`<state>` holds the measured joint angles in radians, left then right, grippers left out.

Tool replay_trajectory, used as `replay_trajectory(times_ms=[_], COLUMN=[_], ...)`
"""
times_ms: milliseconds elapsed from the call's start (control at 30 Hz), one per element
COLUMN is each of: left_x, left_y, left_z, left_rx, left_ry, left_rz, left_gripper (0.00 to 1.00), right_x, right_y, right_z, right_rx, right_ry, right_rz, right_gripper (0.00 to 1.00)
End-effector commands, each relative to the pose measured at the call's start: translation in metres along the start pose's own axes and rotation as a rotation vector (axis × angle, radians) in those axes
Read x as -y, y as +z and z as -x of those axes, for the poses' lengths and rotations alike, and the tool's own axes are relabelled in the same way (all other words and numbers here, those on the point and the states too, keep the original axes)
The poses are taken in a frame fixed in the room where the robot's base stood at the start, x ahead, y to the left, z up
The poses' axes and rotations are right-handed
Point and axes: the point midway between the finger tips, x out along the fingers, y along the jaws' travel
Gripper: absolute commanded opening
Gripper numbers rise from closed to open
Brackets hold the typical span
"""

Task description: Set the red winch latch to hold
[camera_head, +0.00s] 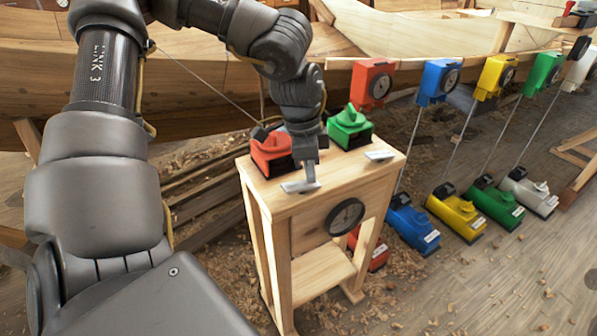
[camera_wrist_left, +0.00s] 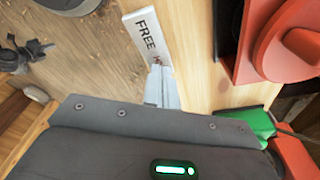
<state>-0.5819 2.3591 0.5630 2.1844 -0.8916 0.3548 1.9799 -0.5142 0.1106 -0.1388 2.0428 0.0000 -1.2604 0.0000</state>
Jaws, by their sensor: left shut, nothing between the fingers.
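The red winch (camera_head: 268,152) sits on top of the wooden stand (camera_head: 335,185), at its left. It also shows at the right of the left wrist view (camera_wrist_left: 285,45). A white label plate (camera_head: 300,187) lies on the stand top in front of it. In the left wrist view the plate (camera_wrist_left: 142,35) reads "FREE" and then a letter like H; the rest is covered by my fingers. My left gripper (camera_head: 309,177) is shut and empty, its fingertips at the plate. I cannot tell if they touch it. No latch lever can be made out clearly.
A green winch (camera_head: 349,128) with its own label plate (camera_head: 380,155) stands right of the red one. A round dial (camera_head: 345,215) is on the stand's front. Blue (camera_head: 412,225) and yellow winches (camera_head: 455,212) stand on the shavings-covered floor to the right. A wooden hull (camera_head: 200,75) is behind.

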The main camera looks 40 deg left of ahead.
Motion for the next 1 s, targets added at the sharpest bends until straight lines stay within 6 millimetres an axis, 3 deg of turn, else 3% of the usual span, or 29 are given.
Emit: replay_trajectory(times_ms=[800, 1000], left_x=[0.0, 0.0], left_y=[-0.011, -0.011], left_z=[0.067, 0.069], left_rx=[-0.002, -0.001], left_ry=[-0.003, -0.001], left_rz=[-0.001, -0.001], left_gripper=[0.0, 0.0], right_x=[-0.001, -0.001], right_y=[-0.009, -0.009], right_z=[0.036, 0.036], right_rx=[0.0, 0.0], right_ry=[0.0, 0.0], right_rz=[0.0, 0.0], right_gripper=[0.0, 0.0])
